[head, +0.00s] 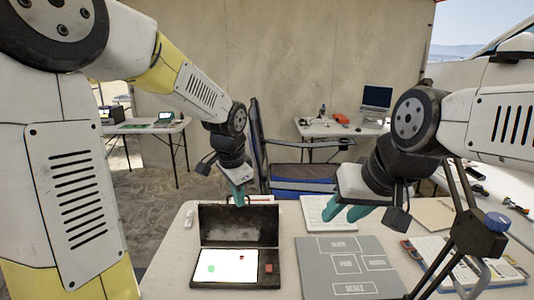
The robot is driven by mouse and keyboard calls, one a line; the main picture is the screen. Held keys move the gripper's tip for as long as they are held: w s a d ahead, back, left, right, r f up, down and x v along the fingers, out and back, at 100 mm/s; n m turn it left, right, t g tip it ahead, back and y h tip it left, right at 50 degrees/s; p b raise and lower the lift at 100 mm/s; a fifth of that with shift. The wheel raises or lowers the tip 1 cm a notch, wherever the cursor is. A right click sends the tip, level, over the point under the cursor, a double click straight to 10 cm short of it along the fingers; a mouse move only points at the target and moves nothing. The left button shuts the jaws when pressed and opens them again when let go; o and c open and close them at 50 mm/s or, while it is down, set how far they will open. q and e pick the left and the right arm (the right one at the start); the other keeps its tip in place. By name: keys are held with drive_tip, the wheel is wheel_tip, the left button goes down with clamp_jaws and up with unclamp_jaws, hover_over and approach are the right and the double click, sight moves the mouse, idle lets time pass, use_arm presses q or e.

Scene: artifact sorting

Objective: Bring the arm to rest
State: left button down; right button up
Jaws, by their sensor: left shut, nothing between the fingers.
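My left arm comes in from the left and reaches over the near table. Its left gripper (239,200) has teal fingers, shut and empty, pointing down just behind the open lid of a black case (240,230). My right arm comes in from the right. Its right gripper (340,217) has two teal fingers apart with nothing seen between them, above a white sheet (313,204) and the back edge of a grey labelled mat (320,262).
A dark stand with a blue knob (497,222) and papers are at the right. A blue chair (300,180) stands behind the table. Tables with a laptop (376,98) and equipment are farther back.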

use_arm(q)
drive_tip(key=s+a+r+n+t, duration=0.1)
drive_tip(key=s+a+r+n, duration=0.1)
drive_tip(key=s, duration=0.4)
drive_tip(key=s+a+r+n+t+h, duration=0.1)
drive_tip(key=s+a+r+n, duration=0.1)
drive_tip(key=s+n, duration=0.3)
drive_tip(key=s+a+r+n, duration=0.2)
drive_tip(key=s+r+n, duration=0.1)
drive_tip(key=s, duration=0.4)
drive_tip(key=shift+s+a+r+t+h, duration=0.3)
drive_tip(key=shift+s+a+r+t, duration=0.1)
drive_tip(key=shift+r, duration=0.1)
